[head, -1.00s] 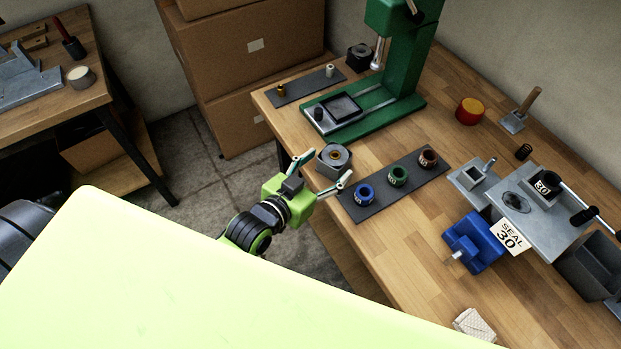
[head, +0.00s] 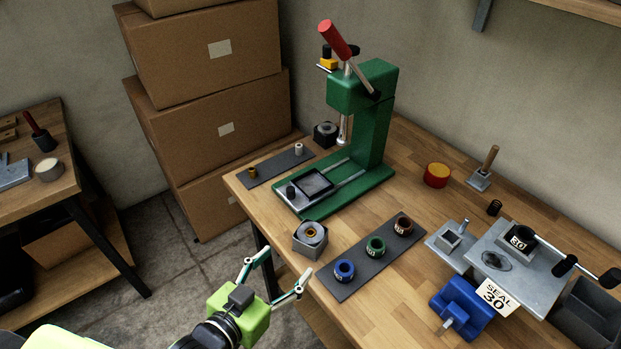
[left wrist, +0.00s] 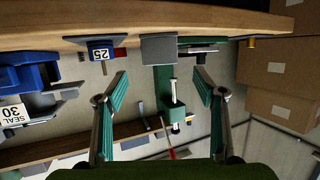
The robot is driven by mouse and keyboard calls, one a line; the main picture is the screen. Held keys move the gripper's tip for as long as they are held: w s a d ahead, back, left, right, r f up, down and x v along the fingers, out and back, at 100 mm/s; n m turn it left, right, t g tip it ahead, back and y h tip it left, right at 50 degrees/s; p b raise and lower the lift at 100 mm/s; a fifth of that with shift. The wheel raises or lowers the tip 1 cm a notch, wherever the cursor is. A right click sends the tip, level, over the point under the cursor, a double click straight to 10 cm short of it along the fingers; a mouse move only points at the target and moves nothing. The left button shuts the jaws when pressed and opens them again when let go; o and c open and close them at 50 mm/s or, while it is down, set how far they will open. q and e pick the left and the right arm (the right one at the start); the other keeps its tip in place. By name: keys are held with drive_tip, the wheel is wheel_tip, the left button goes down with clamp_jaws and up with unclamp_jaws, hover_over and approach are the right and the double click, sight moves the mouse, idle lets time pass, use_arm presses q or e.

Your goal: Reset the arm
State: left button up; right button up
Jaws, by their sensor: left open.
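My left gripper (head: 288,266) is in front of the workbench (head: 320,312), near its front left edge. Its two fingers are spread, with nothing between them. In the left wrist view the open fingers (left wrist: 161,84) frame the green press (left wrist: 163,80), which stands beyond them. That view is turned upside down, with the bench edge along the top. The nearest thing on the bench is a grey block with a round ring in it (head: 310,240), just beyond the fingertips and apart from them. My right gripper is in neither view.
A dark strip with blue (head: 344,270), green (head: 375,246) and brown (head: 403,225) rings lies on the bench. The green press (head: 372,130) stands behind. A blue vise (head: 462,306) is at right. Cardboard boxes (head: 212,130) stack at back left. Floor (head: 185,270) shows between the benches.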

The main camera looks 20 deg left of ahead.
use_arm(q)
drive_tip(key=shift+f, duration=0.1)
drive_tip(key=s+a+f+n+g+y, duration=0.1)
drive_tip(key=s+a+f+g+y, duration=0.1)
drive_tip(key=s+f+g, duration=0.4)
drive_tip(key=s+a+f+g+y, duration=0.2)
drive_tip(key=s+a+f+g, duration=0.15)
drive_tip(key=s, duration=0.45)
wheel_tip(320, 180, down, 24)
drive_tip(key=s+g, duration=0.1)
drive_tip(key=g, duration=0.1)
drive_tip(key=s+a+f+g, duration=0.1)
drive_tip(key=s+a+f, duration=0.1)
drive_tip(key=s+f, duration=1.6)
drive_tip(key=shift+a+f+b, duration=0.2)
drive_tip(key=shift+f+b, duration=0.15)
drive_tip(key=shift+b, duration=0.1)
drive_tip(key=shift+g, duration=0.25)
